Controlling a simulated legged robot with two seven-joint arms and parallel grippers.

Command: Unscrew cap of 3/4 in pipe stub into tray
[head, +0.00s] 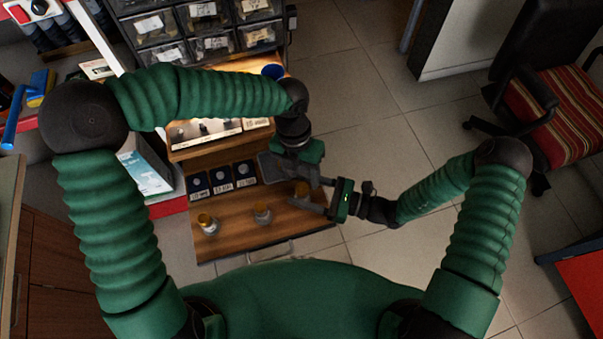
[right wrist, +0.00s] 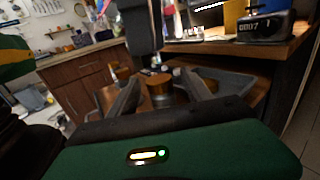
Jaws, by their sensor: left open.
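Several capped pipe stubs stand upright on the wooden bench: a left stub (head: 208,224) and a middle stub (head: 262,213) with yellowish caps, and a right stub with a brass-coloured cap (head: 302,188). In the right wrist view that cap (right wrist: 160,88) stands between the fingers of my right gripper (head: 309,195), with a gap on each side. My right gripper is open around it. My left gripper (head: 308,176) is open, pointing down above the right stub; its fingertips are partly hidden. The grey tray (head: 268,166) lies behind, partly covered by my left gripper.
Dark label cards (head: 221,180) stand behind the stubs; their text is unreadable. A drawer cabinet (head: 200,30) stands at the back. A counter (right wrist: 75,52) shows in the right wrist view. A striped chair (head: 545,110) is at the right, with open floor between.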

